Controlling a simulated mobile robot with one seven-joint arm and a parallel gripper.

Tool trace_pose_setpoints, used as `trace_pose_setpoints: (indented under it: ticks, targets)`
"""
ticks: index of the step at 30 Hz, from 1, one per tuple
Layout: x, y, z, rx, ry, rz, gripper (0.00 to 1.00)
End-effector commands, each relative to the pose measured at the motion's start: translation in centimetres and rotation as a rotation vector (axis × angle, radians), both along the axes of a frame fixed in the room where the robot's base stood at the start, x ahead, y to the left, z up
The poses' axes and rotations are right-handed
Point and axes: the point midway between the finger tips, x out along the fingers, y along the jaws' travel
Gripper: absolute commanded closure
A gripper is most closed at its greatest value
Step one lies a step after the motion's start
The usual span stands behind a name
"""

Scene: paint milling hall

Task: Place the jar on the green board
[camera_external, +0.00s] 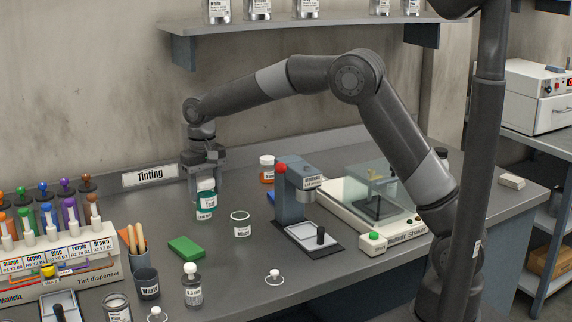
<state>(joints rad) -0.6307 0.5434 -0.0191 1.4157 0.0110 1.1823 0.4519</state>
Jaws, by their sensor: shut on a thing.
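My gripper (206,178) points down over the back middle of the bench. It is shut on a jar with teal contents (206,199), gripped near its white cap. A second label shows low on the teal glass; I cannot tell if it belongs to the same jar or to another behind it. I also cannot tell if the held jar touches the bench. The green board (187,247) lies flat on the bench, in front of the jar and slightly left. Its top is bare.
The tint dispenser (60,275), a dark cup (147,284) and a capped bottle (192,286) stand left and in front. A small press (292,195), an orange jar (266,170) and the shaker (370,205) are right.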

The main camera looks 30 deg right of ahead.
Motion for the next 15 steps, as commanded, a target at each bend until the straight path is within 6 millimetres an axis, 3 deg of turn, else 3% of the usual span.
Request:
trace_pose_setpoints:
  ticks: [3, 7, 15]
  targets:
    - [-0.5, 2.9, -1.8, -0.001, 0.002, 0.004, 0.73]
    - [-0.8, 5.4, -3.3, -0.001, 0.0, 0.003, 0.73]
    - [-1.0, 7.2, -4.7, 0.0, 0.0, 0.0, 0.73]
